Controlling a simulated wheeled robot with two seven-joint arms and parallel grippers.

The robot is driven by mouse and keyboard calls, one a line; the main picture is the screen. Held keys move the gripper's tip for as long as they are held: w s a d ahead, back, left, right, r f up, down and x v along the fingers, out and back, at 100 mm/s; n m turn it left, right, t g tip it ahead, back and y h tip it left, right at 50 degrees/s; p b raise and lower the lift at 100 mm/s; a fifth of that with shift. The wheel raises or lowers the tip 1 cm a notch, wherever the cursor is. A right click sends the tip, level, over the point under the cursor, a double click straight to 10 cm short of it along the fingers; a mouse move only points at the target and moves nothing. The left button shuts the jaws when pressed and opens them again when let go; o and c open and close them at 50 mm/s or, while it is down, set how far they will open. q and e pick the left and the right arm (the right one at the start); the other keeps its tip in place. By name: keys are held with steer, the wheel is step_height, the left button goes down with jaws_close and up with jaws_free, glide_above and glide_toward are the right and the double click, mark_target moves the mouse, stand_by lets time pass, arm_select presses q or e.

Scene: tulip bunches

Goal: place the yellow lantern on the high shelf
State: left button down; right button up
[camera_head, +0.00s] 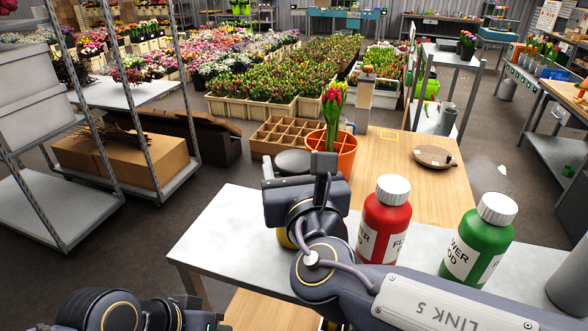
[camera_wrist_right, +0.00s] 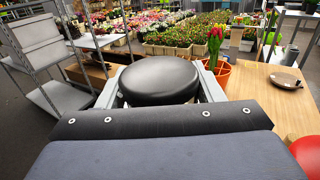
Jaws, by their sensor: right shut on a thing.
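The lantern's round black top (camera_wrist_right: 158,80) sits between the two fingers of my right gripper (camera_wrist_right: 160,92) in the right wrist view. In the head view its dark top (camera_head: 292,161) shows just beyond my right gripper (camera_head: 297,172), which is shut on it. A bit of yellow (camera_head: 285,239) shows below the hand; my gripper and arm hide most of the body. A raised grey-white shelf (camera_head: 222,232) spans the foreground below the gripper. I cannot tell whether the lantern touches it. My left arm shows at the lower left, but its gripper's fingers do not.
A red bottle (camera_head: 385,222) and a green bottle (camera_head: 480,240) stand on the shelf right of the hand. An orange pot of tulips (camera_head: 343,150) and a brown dish (camera_head: 434,157) are on the wooden table (camera_head: 440,198) behind. The shelf's left end is clear.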

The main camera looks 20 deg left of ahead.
steer(key=shift+f, duration=0.15)
steer(key=o, duration=1.2)
steer(key=shift+f, duration=0.1)
steer(key=o, duration=0.5)
steer(key=shift+c, duration=0.2)
steer(key=shift+r, duration=0.3)
steer(key=b+v, duration=0.1)
steer(key=v, duration=1.1)
steer(key=shift+b, duration=0.3)
steer(key=shift+f, duration=0.15)
